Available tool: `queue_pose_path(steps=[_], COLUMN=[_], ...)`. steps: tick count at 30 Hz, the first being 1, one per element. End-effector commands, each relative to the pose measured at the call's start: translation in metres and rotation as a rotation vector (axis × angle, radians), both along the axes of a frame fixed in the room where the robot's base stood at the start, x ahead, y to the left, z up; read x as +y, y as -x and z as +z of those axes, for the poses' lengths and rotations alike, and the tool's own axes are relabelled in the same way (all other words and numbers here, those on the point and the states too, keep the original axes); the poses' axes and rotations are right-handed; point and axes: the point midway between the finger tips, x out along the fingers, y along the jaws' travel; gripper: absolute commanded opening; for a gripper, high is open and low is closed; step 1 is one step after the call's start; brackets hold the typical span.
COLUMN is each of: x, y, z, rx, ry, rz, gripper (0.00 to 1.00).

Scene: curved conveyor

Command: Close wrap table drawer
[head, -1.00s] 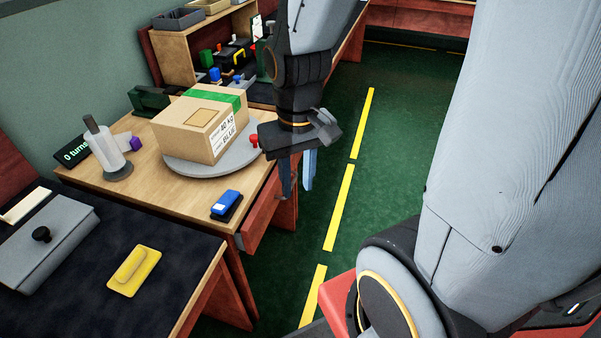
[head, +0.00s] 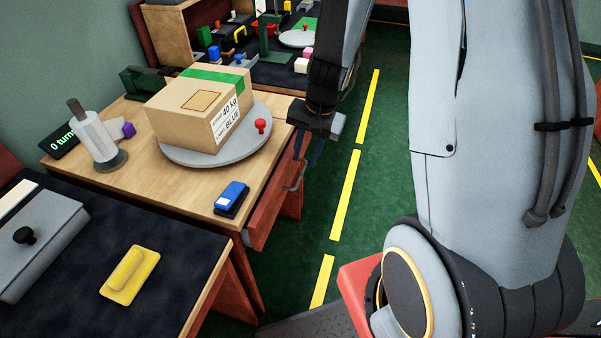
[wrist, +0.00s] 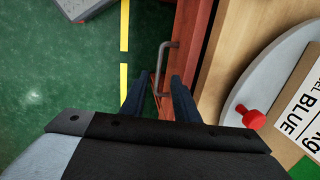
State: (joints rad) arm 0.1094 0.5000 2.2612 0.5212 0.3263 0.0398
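The wrap table (head: 140,178) is a light wood table with red legs. Its red drawer (head: 268,208) is on the side facing the aisle, and the front appears to stand out a little from the tabletop edge. A grey bar handle (head: 297,176) is on the front; it also shows in the wrist view (wrist: 173,58). My gripper (head: 308,150) is over the handle, fingers pointing down. In the wrist view my gripper (wrist: 159,76) is open, one finger on the aisle side of the handle, the other near the drawer front. Contact cannot be told.
A cardboard box (head: 200,110) sits on a grey turntable (head: 180,155) with a red knob (head: 261,126). A blue-and-white device (head: 231,197) lies near the table corner. A dark-topped table (head: 75,250) stands nearer. The green aisle floor (head: 340,185) is clear.

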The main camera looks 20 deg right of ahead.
Motion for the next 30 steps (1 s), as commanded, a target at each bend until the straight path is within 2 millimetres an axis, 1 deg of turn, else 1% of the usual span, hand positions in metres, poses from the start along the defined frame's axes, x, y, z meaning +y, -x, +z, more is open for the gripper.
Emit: queue_pose_path(steps=[9, 12, 15, 19, 26, 28, 30], x=[0.006, 0.008, 0.01, 0.01, 0.01, 0.01, 0.01], y=[-0.004, -0.006, -0.007, -0.008, -0.008, -0.008, -0.008], z=[-0.047, -0.059, -0.068, -0.073, -0.073, -0.073, -0.073], rx=[0.003, 0.002, 0.002, 0.001, 0.001, 0.001, 0.001], ry=[0.0, 0.001, 0.001, 0.001, 0.001, 0.001, 0.001], rz=[-0.002, -0.001, -0.001, 0.0, 0.0, 0.0, 0.0], gripper=[0.28, 0.28, 0.28, 0.28, 0.28, 0.2, 0.08])
